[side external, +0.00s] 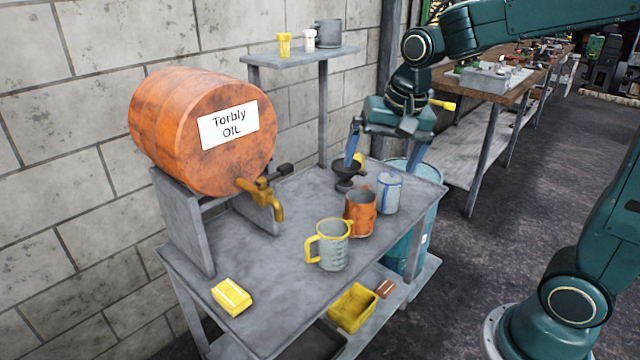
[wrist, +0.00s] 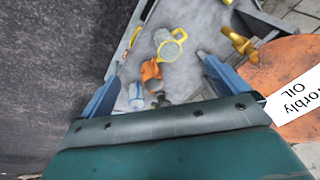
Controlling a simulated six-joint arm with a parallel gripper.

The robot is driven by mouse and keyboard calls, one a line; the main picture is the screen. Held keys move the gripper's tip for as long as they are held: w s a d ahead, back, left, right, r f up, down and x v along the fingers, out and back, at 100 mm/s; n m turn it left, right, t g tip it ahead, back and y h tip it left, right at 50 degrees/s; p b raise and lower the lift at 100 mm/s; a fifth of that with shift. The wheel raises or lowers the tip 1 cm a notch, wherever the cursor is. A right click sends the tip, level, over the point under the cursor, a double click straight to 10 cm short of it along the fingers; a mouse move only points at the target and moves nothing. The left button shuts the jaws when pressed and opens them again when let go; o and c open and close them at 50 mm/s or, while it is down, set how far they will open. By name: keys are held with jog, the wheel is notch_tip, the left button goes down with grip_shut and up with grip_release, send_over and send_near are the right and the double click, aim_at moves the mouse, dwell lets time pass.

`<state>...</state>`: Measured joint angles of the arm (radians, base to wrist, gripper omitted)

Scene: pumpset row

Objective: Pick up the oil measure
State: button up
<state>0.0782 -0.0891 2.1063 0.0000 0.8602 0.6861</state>
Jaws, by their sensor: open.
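The oil measure appears to be the grey graduated jug (side external: 333,247) with a yellow rim and handle. It stands upright near the front right of the grey metal table (side external: 265,285), its handle to the left. In the wrist view the jug (wrist: 169,49) shows from above, beyond the fingertips. My gripper (side external: 383,160) is open and empty, pointing down above the table's back right part. It is behind and above the jug, apart from it. My gripper's two fingers (wrist: 161,62) also show spread in the wrist view.
An orange can (side external: 361,213) stands close behind the jug, with a blue-white can (side external: 389,193) and dark funnel (side external: 347,173) farther back. The orange oil barrel (side external: 175,130) with its brass tap (side external: 263,198) is left. A yellow box (side external: 232,296) lies front left.

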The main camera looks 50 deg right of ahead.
jog(key=w+d+f+m+g, duration=0.25)
jog(key=w+f+m, duration=0.25)
jog(key=w+f, duration=0.35)
jog(key=m, duration=0.5)
send_near(335, 228)
jog(key=s+a+r, duration=0.2)
jog(key=a, duration=0.1)
jog(key=shift+g, duration=0.25)
jog(key=shift+w+d+f, duration=0.1)
jog(key=shift+d+f, duration=0.05)
jog(key=shift+f, duration=4.2)
jog(key=shift+f, duration=0.1)
jog(key=shift+f, duration=2.5)
jog(key=shift+w, duration=0.1)
jog(key=c, duration=1.1)
